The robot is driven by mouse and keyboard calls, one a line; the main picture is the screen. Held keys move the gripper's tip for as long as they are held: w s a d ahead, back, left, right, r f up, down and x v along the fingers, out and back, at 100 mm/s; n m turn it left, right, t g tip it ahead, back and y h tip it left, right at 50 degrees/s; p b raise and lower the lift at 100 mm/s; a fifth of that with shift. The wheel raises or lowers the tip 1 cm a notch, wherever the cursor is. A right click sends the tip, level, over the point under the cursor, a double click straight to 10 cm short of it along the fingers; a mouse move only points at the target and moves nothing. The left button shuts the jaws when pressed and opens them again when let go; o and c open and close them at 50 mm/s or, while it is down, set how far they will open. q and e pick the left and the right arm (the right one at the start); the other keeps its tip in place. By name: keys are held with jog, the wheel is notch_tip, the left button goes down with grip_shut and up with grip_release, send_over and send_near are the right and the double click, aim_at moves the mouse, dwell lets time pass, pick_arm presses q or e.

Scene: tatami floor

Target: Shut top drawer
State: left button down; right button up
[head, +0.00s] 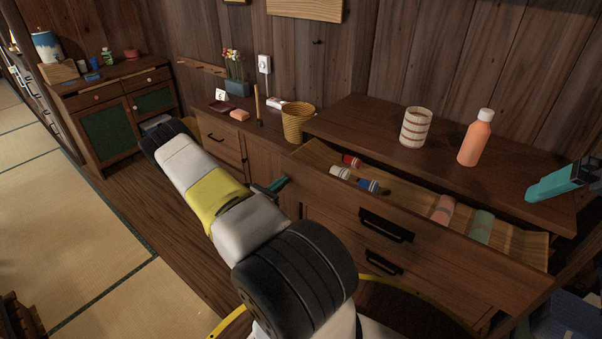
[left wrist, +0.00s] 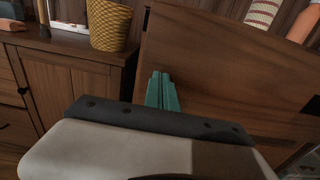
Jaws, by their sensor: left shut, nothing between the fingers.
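The top drawer (head: 335,192) of the wooden cabinet is pulled open in the head view. Its front has a dark handle (head: 385,226), and items lie inside it. My left gripper (head: 277,184) is shut and empty by the left end of the drawer front. In the left wrist view, its teal fingertips (left wrist: 162,78) point at the wooden drawer front (left wrist: 215,70); I cannot tell whether they touch. My right gripper (head: 556,184) is at the right edge of the head view, over the right end of the cabinet top; its opening is unclear.
A striped cup (head: 415,128) and an orange bottle (head: 475,140) stand on the cabinet top (head: 350,115). A woven basket (head: 298,123) stands on the lower counter to the left. A second drawer handle (head: 383,263) is below. Open tatami floor (head: 60,225) lies at left.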

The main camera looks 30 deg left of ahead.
pick_arm(q)
jog(key=w, duration=0.5)
jog(key=w+d, duration=0.1)
jog(key=w, duration=1.1)
jog(key=shift+d, duration=0.2)
jog(key=shift+w+r, duration=0.3)
